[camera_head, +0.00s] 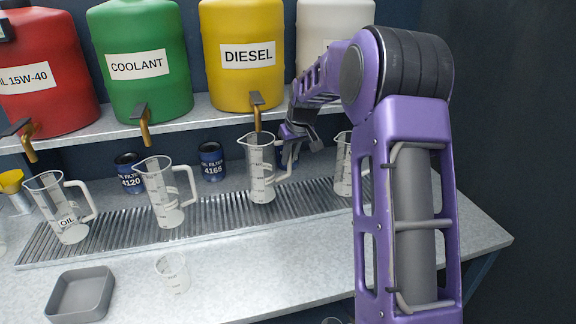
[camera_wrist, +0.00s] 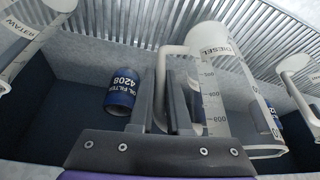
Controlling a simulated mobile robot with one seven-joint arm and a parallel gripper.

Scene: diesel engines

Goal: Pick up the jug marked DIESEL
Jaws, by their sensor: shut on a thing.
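The clear jug marked DIESEL (camera_head: 260,172) is upright over the drip grille, below the tap of the yellow DIESEL tank (camera_head: 243,55). Whether its base touches the grille is hard to tell. In the wrist view the jug (camera_wrist: 222,85) shows its DIESEL label and scale marks, right of the fingers. My gripper (camera_head: 293,135) is at the jug's right, on its handle side. In the wrist view my gripper (camera_wrist: 167,100) has its two grey fingers closed around the white handle (camera_wrist: 172,52). The jug looks empty.
Other clear jugs stand on the grille (camera_head: 215,207), one left (camera_head: 165,195) and one close on the right (camera_head: 343,165). Blue oil filter cans (camera_head: 211,162) stand behind. The shelf (camera_head: 200,110) with tanks and taps hangs above. A grey tray (camera_head: 80,293) and small beaker (camera_head: 173,273) are in front.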

